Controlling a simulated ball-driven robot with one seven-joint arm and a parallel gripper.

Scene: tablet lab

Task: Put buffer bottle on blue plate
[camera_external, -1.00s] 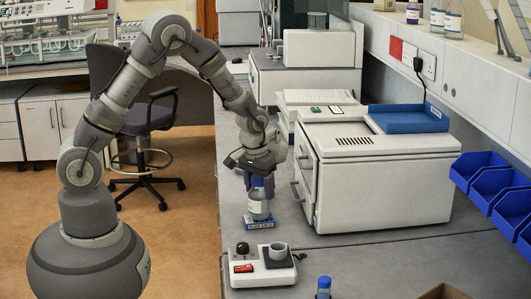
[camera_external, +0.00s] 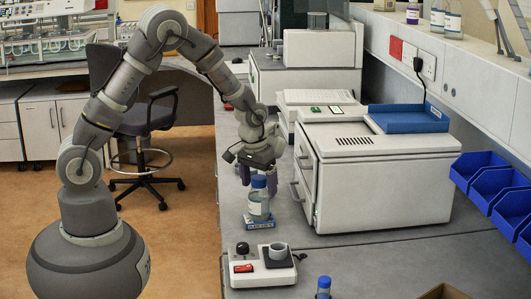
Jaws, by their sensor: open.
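The buffer bottle (camera_external: 258,204), clear with a blue cap and a pale label, stands upright on the blue plate (camera_external: 259,222) on the grey bench. The plate is a small flat blue piece with lettering on its front edge. My gripper (camera_external: 258,182) points down just above and around the bottle's cap, its dark fingers open. The fingers partly overlap the cap in this view, so any touch between them cannot be told.
A large white instrument (camera_external: 375,165) is close on the right. Another blue-capped bottle (camera_external: 323,288) is at the front edge. Bare bench (camera_external: 230,205) lies left of the plate.

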